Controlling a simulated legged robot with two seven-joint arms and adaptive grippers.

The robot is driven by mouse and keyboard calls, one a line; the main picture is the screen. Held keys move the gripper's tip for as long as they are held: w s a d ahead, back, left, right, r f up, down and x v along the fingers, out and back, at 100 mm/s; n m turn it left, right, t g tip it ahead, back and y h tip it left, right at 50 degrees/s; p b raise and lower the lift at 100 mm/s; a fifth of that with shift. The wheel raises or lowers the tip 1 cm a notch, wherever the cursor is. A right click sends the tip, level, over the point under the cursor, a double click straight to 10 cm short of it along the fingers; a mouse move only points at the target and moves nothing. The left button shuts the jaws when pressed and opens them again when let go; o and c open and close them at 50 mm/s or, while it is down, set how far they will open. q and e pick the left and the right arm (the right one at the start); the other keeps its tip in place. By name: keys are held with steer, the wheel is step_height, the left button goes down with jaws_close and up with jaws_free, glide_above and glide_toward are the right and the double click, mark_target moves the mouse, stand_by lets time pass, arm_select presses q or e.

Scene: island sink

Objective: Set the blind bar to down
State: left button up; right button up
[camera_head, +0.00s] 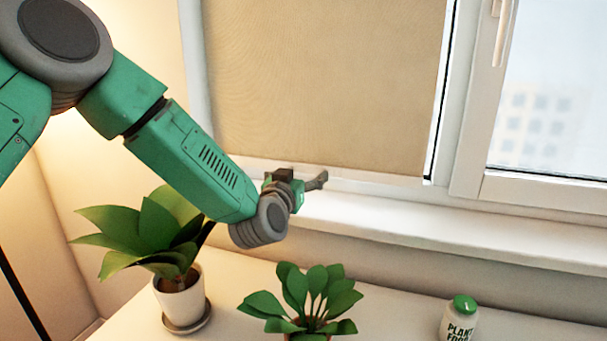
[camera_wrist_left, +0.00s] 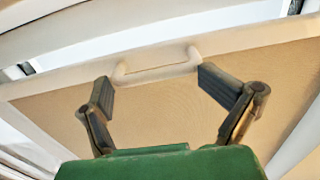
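The tan blind (camera_head: 325,80) hangs over the left window and reaches almost to the sill. Its pale bottom bar (camera_head: 385,180) shows at the lower edge. In the wrist view the bar (camera_wrist_left: 60,80) runs across the picture, with a pale loop handle (camera_wrist_left: 157,72) at its middle. My left gripper (camera_head: 315,181) is at the bar, near the blind's lower edge. In the wrist view the left gripper (camera_wrist_left: 156,90) is open, its fingers spread to either side of the handle. No grip on the handle shows. My right gripper is not in view.
Two potted plants (camera_head: 180,295) (camera_head: 305,300) and a plant food jar (camera_head: 460,320) stand on the counter below my left arm. The window sill (camera_head: 440,228) is clear. A white window handle (camera_head: 503,30) is at the upper right.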

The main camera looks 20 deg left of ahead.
arm_select(q)
steer(key=shift+w, duration=0.15)
step_height(320, 180, down, 4)
steer(key=shift+f+b, duration=0.1)
steer(key=shift+b, duration=1.15)
steer(key=shift+d, duration=0.2)
steer(key=o, duration=1.6)
steer(key=shift+f+h, duration=0.1)
steer(key=shift+h, duration=0.2)
steer(key=shift+s+d+f, duration=0.15)
steer(key=shift+s+f, duration=0.3)
steer(key=shift+s, duration=0.4)
steer(key=s+a+r, duration=0.1)
steer(key=s, duration=0.9)
steer(key=shift+s, duration=0.25)
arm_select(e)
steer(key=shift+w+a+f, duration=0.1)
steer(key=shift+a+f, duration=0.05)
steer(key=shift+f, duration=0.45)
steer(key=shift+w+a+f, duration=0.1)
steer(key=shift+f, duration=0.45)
